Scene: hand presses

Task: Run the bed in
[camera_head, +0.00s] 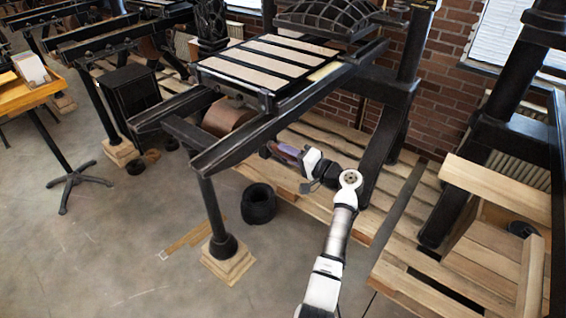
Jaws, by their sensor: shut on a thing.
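The press bed (262,88) is a black flat frame carrying several pale strips. It lies on the dark rails (225,155), out in front of the dark arched press head (335,18). A brown drum (228,116) sits under the rails. A dark, purplish handle (286,151) shows low beside the near rail. My gripper (299,158), at the end of my white arm, is at the handle's right end and shut on it. The fingertips are small and partly hidden, so the exact grip does not show.
The press post (400,105) rises close behind my arm. A front leg (215,210) stands on wooden blocks. A black coiled roll (258,203) lies on the floor nearby. A wooden box (490,235) is at the right. Open floor lies at the lower left.

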